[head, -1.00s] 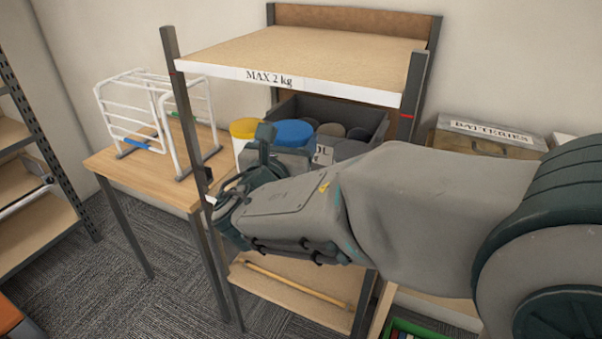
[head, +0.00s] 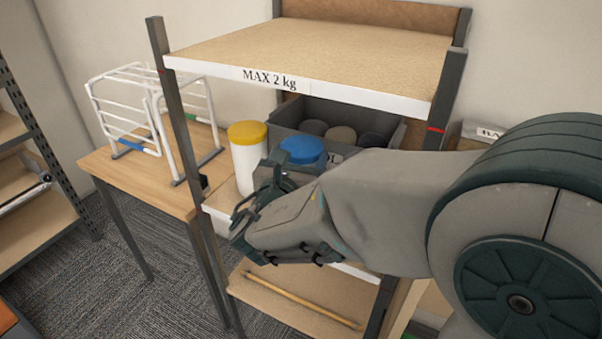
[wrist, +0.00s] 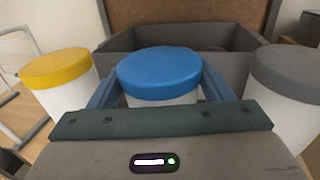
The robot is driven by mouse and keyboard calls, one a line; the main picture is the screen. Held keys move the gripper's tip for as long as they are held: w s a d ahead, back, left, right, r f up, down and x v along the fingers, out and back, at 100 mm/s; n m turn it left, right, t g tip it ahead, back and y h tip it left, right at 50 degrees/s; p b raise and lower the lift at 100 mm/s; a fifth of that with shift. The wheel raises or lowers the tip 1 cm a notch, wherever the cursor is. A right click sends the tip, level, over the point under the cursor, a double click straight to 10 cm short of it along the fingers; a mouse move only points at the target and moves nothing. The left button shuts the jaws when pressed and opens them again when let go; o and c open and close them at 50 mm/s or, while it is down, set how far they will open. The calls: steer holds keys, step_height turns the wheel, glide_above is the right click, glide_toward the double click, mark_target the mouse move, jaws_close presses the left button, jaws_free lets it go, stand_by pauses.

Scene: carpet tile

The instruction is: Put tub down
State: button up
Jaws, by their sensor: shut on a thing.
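The tub with the blue lid (head: 303,150) is on the middle level of the shelf unit, in front of a grey crate. In the wrist view the blue-lidded tub (wrist: 160,72) stands upright between the two fingers of my gripper (wrist: 160,90). My gripper is shut on it, one finger at each side. My wrist hides its lower part, so I cannot tell whether its base touches the shelf board (head: 222,208).
A white tub with a yellow lid (head: 247,150) stands to the left, and a grey-lidded tub (wrist: 288,85) to the right. The grey crate (head: 290,112) behind holds several round-lidded items. The upper board (head: 310,48) overhangs. A white rack (head: 150,110) stands on the side table.

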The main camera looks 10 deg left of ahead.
steer(key=shift+f+b, duration=0.4)
steer(key=shift+f, duration=1.2)
steer(key=shift+f, duration=0.2)
steer(key=o, duration=1.9)
steer(key=shift+r, duration=0.25)
steer(key=s, duration=0.4)
steer(key=s+a, duration=0.1)
steer(key=s, duration=0.7)
steer(key=shift+a+f+p, duration=0.15)
steer(key=shift+a+p, duration=0.15)
steer(key=shift+p, duration=0.1)
